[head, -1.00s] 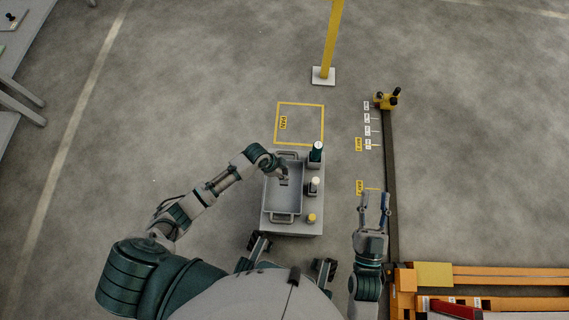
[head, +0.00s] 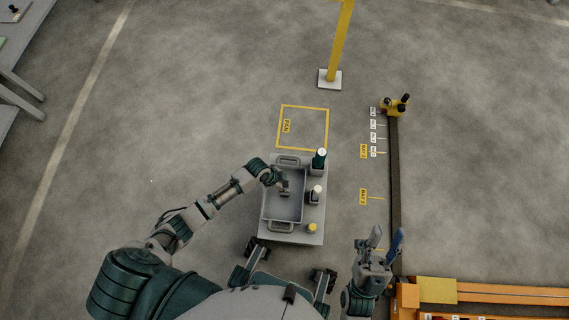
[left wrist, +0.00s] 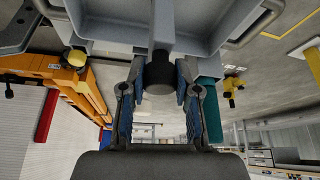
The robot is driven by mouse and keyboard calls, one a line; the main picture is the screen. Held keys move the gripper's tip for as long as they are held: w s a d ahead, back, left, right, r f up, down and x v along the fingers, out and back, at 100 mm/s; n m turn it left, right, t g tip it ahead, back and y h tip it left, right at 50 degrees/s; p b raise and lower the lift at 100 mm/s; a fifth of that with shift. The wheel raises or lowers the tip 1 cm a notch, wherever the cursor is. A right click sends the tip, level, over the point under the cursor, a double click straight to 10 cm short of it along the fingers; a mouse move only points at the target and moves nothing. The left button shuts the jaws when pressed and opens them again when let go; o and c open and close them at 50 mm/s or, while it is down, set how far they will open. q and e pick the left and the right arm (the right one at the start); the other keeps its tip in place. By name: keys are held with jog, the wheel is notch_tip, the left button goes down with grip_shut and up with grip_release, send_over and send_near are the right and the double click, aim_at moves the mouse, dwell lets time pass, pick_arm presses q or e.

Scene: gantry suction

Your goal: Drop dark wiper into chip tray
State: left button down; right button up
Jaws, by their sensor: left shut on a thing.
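The grey chip tray (head: 268,207) stands on a small cart, with a handle at its far and near ends. My left gripper (head: 282,185) is over the tray's far half. It also shows in the left wrist view (left wrist: 158,88), where its blue-padded fingers are shut on a dark round piece with a grey stem, which I take to be the dark wiper (left wrist: 159,72). The tray fills the top of that view. Whether the wiper touches the tray floor is unclear. My right gripper (head: 385,243) is empty with its fingers apart, right of the cart.
A dark green bottle (head: 319,160), a white-capped bottle (head: 316,194) and a yellow-capped jar (head: 312,229) stand on the cart's right side. A yellow post (head: 338,45) rises beyond. An orange frame (head: 500,293) lies at lower right. Floor left of the cart is clear.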

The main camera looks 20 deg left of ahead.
pick_arm(q)
jog(key=c, duration=1)
grip_release()
jog(key=shift+c, duration=0.2)
jog(key=shift+o, duration=1)
jog(key=shift+d, duration=0.15)
